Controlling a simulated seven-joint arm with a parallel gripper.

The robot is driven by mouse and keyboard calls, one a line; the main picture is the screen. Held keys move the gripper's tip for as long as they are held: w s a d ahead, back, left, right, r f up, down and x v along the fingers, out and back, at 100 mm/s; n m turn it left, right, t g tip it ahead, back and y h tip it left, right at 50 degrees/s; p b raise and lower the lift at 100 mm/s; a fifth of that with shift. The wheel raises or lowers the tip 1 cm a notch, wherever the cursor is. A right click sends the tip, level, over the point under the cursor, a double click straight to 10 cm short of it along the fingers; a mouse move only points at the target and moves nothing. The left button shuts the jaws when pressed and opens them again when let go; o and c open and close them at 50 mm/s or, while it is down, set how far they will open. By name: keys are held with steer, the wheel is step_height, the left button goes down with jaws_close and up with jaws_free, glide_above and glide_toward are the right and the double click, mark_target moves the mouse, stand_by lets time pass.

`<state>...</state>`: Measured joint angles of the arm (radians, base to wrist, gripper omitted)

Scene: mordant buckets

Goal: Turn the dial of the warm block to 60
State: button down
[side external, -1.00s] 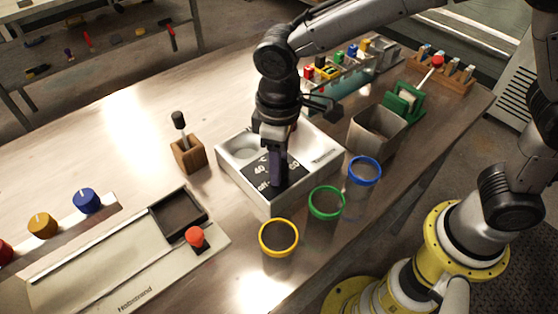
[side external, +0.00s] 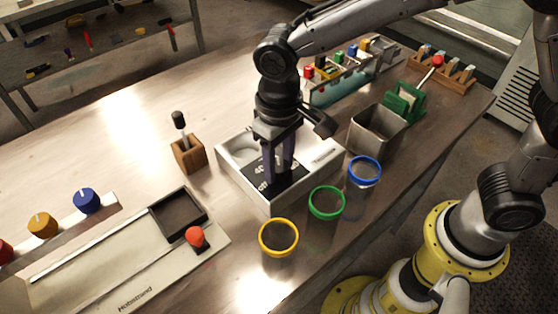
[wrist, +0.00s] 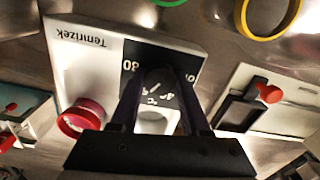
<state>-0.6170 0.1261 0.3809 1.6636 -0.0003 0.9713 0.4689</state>
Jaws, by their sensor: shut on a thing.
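The warm block (side external: 232,183) is a white box with a black, numbered panel on the bench. It also shows in the wrist view (wrist: 80,70), lettered "Temrizek". My gripper (side external: 282,180) points down over the black panel, its two dark fingers reaching the panel (wrist: 140,48). My gripper is shut on the dial, which the fingers almost wholly hide in both views. In the wrist view, the fingertips (wrist: 158,76) meet among the panel's markings. An "80" and a "°C" are partly readable there. I cannot read which number the dial points at.
Yellow (side external: 278,238), green (side external: 326,203) and blue (side external: 365,171) rimmed buckets stand close in front of the block. A metal bin (side external: 378,131) is to the right. A wooden holder (side external: 188,156) stands left, beyond a tray unit with a red knob (side external: 195,237).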

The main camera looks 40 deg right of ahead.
mark_target(280, 165)
steer(key=shift+r, duration=0.1)
steer(key=shift+c, duration=1.9)
jaws_free()
step_height(280, 165, up, 14)
